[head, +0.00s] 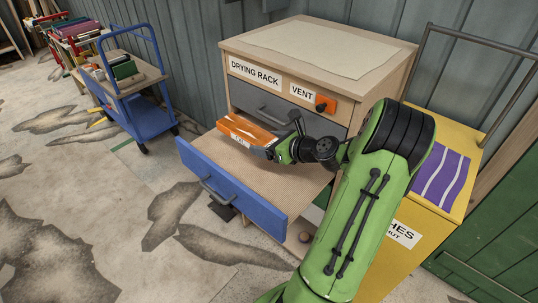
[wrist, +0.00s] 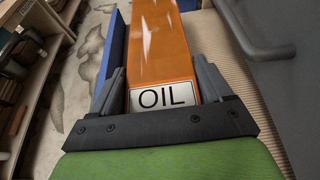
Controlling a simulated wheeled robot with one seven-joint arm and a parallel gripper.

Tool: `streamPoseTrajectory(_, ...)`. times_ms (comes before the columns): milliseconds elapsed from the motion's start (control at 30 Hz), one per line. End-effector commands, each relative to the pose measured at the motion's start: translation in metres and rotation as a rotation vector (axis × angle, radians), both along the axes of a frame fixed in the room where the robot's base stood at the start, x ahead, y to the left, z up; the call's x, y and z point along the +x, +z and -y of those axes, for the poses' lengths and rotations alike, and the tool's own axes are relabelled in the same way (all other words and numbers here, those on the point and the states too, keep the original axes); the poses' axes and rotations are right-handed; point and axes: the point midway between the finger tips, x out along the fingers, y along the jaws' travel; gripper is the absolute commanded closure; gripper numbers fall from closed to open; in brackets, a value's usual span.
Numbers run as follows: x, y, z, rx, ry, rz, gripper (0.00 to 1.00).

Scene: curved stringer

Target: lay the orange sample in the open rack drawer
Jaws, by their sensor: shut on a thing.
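The orange sample (head: 245,131) is a flat orange piece with a white OIL label. It also fills the middle of the wrist view (wrist: 163,45), label toward my gripper. My gripper (head: 268,150) is shut on its near end, one finger on each side, as the wrist view shows (wrist: 160,85). The open rack drawer (head: 235,197) has a blue front and a tan ribbed floor. The sample is over the drawer floor, toward its back left. I cannot tell whether the sample touches the floor.
The wooden cabinet (head: 335,95) carries DRYING RACK and VENT labels. A shut grey drawer (head: 262,105) with a handle is just above the open one. A yellow cart (head: 425,225) stands at right. A blue cart (head: 150,115) stands at left. The drawer's front part is bare.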

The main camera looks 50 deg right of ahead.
Motion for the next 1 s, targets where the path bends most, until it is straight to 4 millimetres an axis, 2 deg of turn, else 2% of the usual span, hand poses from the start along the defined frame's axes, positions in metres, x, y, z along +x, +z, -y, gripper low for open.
streamPoseTrajectory(200, 0.0, -0.049, -0.001, 0.005, 0.0, 0.002, 0.61)
streamPoseTrajectory(367, 0.0, -0.069, 0.0, 0.003, 0.001, 0.002, 0.61)
streamPoseTrajectory(533, 0.0, -0.099, 0.0, 0.002, 0.0, 0.001, 0.61)
streamPoseTrajectory(833, 0.0, -0.101, 0.0, 0.0, 0.0, 0.001, 0.61)
streamPoseTrajectory(867, 0.0, -0.101, 0.0, 0.0, 0.0, -0.001, 0.17)
streamPoseTrajectory(967, 0.0, -0.101, 0.0, 0.0, 0.0, -0.001, 0.02)
streamPoseTrajectory(1000, 0.0, -0.101, 0.0, 0.0, 0.0, -0.001, 0.0)
